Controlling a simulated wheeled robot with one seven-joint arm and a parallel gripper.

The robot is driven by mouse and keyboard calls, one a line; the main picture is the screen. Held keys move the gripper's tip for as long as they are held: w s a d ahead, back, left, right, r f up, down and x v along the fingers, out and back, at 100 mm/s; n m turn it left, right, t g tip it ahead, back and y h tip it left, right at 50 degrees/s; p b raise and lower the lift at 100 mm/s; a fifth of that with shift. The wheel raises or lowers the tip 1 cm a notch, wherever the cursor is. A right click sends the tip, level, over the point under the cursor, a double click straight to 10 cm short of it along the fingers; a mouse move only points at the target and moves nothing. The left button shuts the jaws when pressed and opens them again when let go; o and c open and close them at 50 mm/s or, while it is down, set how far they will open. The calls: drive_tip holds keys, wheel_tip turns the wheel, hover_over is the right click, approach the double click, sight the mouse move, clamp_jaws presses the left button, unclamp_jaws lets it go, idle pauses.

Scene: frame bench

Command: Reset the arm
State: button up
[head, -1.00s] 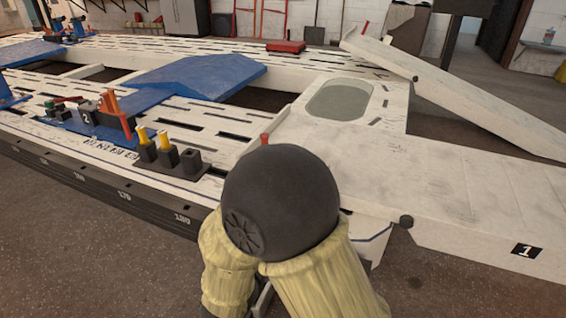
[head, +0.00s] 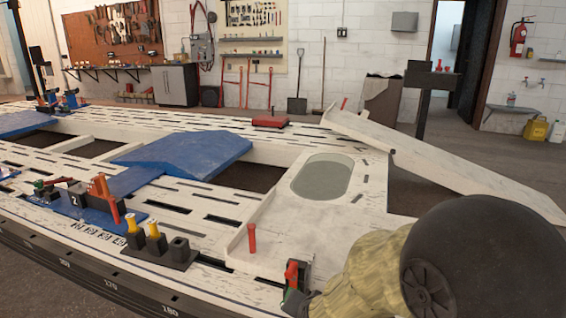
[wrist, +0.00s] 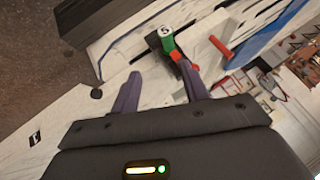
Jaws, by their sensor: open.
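My gripper (wrist: 159,71) is open in the wrist view, its two dark fingers spread apart with nothing held between them. A green and red clamp (wrist: 169,46) with a round label "5" stands just past the fingertips, its red part close to the right finger. I cannot tell whether they touch. The clamp also shows in the head view (head: 292,274), at the lower middle beside my arm. My arm, with its tan sleeve and black joint, fills the lower right of the head view. The gripper's fingers cannot be made out there.
A red pin (head: 252,238) stands on the white slotted frame bench (head: 215,228) near the clamp. Yellow-topped pins (head: 154,229) in a black holder and a red-handled clamp (head: 105,197) stand further left. A white beam (head: 450,170) slopes across the right. Blue panels (head: 185,158) lie across the bench.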

drive_tip(key=s+d+r+n+g+h+p, duration=0.1)
drive_tip(key=s+d+r+n+g+p, duration=0.15)
drive_tip(key=s+d, duration=0.3)
drive_tip(key=s+d+r+n+g+p, duration=0.2)
drive_tip(key=s+d+n+g, duration=0.1)
drive_tip(key=s+d, duration=0.25)
drive_tip(key=w+p+v, duration=0.2)
drive_tip(key=p+v, duration=1)
drive_tip(key=w+r+p+v, duration=0.1)
drive_tip(key=w+p+v, duration=0.2)
drive_tip(key=p+v, duration=0.9)
drive_tip(key=w+p+v, duration=0.2)
drive_tip(key=p+v, duration=1)
drive_tip(key=p, duration=0.1)
drive_tip(key=shift+w+a+r, duration=0.45)
drive_tip(key=shift+w+a, duration=0.05)
drive_tip(key=shift+w, duration=0.15)
